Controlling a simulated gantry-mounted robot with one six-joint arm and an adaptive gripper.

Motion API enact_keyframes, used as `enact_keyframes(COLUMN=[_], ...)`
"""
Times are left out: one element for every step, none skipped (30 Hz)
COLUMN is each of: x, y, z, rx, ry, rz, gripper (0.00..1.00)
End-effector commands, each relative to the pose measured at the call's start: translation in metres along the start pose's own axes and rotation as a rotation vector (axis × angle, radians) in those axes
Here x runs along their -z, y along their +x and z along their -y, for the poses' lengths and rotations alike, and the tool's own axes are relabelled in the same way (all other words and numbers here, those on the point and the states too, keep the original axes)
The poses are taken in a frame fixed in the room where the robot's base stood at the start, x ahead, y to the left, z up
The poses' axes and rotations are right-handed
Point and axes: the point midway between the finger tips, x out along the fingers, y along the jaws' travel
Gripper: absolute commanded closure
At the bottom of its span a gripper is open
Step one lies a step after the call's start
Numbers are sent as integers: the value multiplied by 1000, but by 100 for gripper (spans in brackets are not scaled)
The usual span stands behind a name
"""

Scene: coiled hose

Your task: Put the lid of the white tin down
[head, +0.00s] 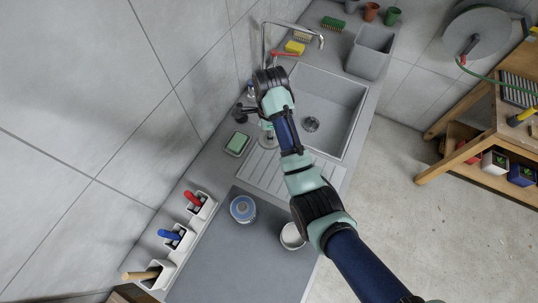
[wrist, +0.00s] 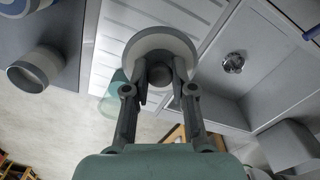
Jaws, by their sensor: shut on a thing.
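My gripper (head: 267,127) is over the drainboard beside the sink. In the wrist view my gripper (wrist: 161,82) is shut on the dark knob of the lid (wrist: 161,42), a pale disc held between the two fingertips. In the head view the lid (head: 269,143) shows only partly below the gripper. I cannot tell whether it touches the drainboard. The white tin (head: 292,236) stands open on the dark mat, partly beside my arm. It also shows at the left of the wrist view (wrist: 35,70).
A blue tin (head: 243,209) stands on the mat (head: 215,265) left of the white tin. A green sponge in a dish (head: 237,143) lies left of the ribbed drainboard (head: 262,176). The sink basin (head: 330,105) and tap (head: 292,28) are beyond. White holders (head: 200,205) line the wall.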

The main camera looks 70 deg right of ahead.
Motion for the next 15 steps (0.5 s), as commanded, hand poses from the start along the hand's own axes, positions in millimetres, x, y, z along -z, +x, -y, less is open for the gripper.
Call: enact_keyframes(x=[0,0,0,0,0,0,0,0,0,0,0,0,0,0,0], y=[34,43,46,52,62,74,83,92,102,108,114,120,123,125,127], z=[0,0,-1,-1,-2,-1,-1,-1,-1,-1,-1,-1,0,0,0], rx=[-1,-1,-3,-5,-6,-6,-6,-4,-3,-4,-2,-3,-2,-1,-1], ry=[0,0,0,0,0,0,0,0,0,0,0,0,0,0,0], rz=[0,0,-1,-2,-2,-2,-2,-1,-1,-1,-1,-1,-1,0,0], gripper=[99,99,99,99,99,99,99,99,99,99,99,99,99,99,99])
